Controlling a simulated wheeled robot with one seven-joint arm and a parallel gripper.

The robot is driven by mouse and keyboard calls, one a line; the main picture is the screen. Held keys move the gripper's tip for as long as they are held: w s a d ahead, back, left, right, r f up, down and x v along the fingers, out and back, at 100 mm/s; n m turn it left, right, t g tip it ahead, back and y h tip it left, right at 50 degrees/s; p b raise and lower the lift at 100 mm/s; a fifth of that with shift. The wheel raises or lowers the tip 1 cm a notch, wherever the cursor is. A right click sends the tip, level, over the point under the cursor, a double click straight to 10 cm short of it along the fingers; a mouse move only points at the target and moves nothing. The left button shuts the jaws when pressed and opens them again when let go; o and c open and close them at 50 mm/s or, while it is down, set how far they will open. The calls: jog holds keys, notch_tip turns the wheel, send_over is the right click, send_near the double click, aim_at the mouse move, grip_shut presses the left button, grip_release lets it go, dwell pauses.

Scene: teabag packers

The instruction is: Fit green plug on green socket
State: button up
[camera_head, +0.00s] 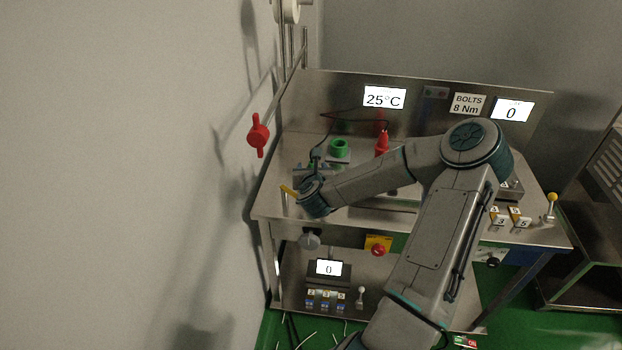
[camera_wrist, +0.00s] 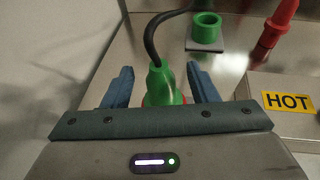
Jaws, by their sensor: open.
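The green plug (camera_wrist: 164,84) stands between my gripper's two blue fingers in the wrist view, with a black cable running up from its top. Something red shows around its base, partly hidden by my gripper. My gripper (camera_wrist: 160,72) is open, with a finger on each side of the plug and gaps visible. In the head view my gripper (camera_head: 316,168) is at the left of the bench, and the plug is hard to make out there. The green socket (camera_wrist: 206,27) is an upright ring on a grey plate, empty on top; it also shows in the head view (camera_head: 339,147).
A red plug (camera_head: 382,143) stands right of the socket; it also shows in the wrist view (camera_wrist: 276,28). A metal box with a yellow HOT label (camera_wrist: 288,101) is at the right. The bench's back panel (camera_head: 330,90) and left wall bound the space.

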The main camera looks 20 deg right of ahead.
jog(key=shift+x, duration=0.8)
jog(key=shift+c, duration=0.3)
grip_shut()
